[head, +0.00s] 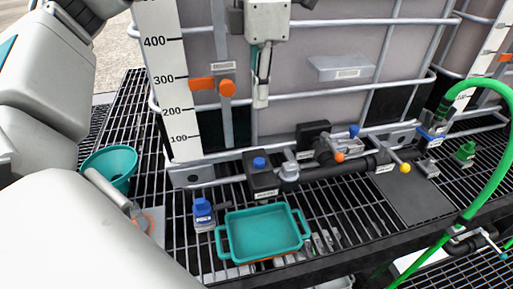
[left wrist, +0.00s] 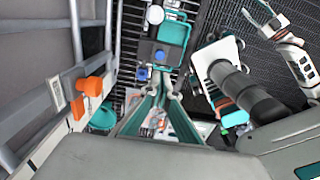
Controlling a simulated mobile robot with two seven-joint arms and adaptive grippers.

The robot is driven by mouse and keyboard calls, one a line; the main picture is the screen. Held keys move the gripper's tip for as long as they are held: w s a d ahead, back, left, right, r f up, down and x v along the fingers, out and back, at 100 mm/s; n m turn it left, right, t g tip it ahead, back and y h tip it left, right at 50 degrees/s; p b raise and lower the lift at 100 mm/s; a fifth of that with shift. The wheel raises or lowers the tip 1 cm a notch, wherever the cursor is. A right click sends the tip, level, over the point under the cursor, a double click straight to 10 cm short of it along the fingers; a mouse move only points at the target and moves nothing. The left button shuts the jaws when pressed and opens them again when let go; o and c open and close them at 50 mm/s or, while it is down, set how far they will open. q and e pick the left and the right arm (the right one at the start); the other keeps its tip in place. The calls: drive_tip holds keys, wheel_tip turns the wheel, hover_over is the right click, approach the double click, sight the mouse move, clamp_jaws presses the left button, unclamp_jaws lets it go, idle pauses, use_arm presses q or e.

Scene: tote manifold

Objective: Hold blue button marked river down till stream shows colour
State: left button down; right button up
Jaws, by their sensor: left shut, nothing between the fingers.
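The blue button (head: 259,162) sits on top of a black box at the foot of the tote. A white label shows on the box front, too small to read. My left gripper (head: 261,103) points down above the button, its fingers shut and empty, with a clear gap between them and the button. In the left wrist view, the teal fingers of my left gripper (left wrist: 168,90) come together. I see no coloured stream.
A teal funnel (head: 112,165) stands further left. A green hose (head: 497,180) hangs at right.

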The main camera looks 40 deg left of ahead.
sight(259, 160)
use_arm(q)
wheel_tip(259, 160, down, 14)
idle(0.7)
